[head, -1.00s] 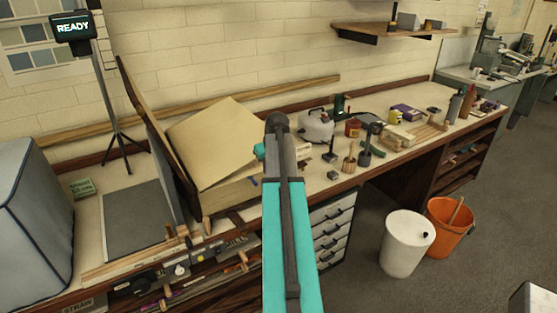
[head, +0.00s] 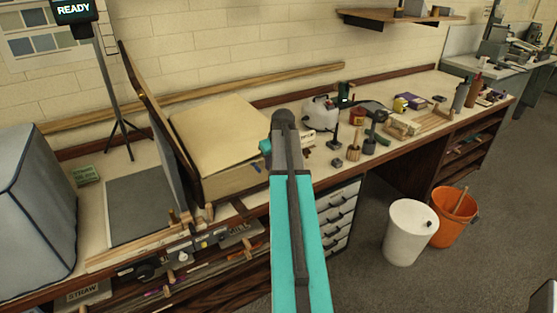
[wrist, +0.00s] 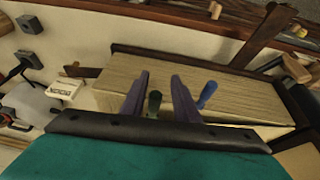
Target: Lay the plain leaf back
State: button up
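The plain leaf (head: 215,128) is a broad cream sheet lying nearly flat on top of a thick tan block, beside a dark upright board (head: 150,115). In the wrist view the block's lined tan edge (wrist: 235,90) fills the middle. My gripper's two purple fingers (wrist: 160,77) stand apart in front of it. A green tab (wrist: 154,102) shows between them, and a blue tab (wrist: 207,95) is just right of them; the blue tab also shows in the head view (head: 256,168). I cannot tell whether a finger touches the block. My arm hides the gripper in the head view.
A white kettle (head: 320,112) and several small tools stand on the bench right of the block. A grey slab (head: 140,210) lies to the left. A white bin (head: 410,235) and an orange bucket (head: 453,220) stand on the floor. A READY sign (head: 73,10) is on a stand.

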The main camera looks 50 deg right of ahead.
jog(key=shift+d, duration=0.1)
jog(key=shift+r, duration=0.15)
jog(key=b+v, duration=0.2)
jog(key=v, duration=1.1)
jog(key=shift+r+b, duration=0.2)
jog(key=shift+b, duration=0.2)
jog(key=shift+s, duration=0.1)
jog(key=shift+s, duration=0.15)
dwell(0.5)
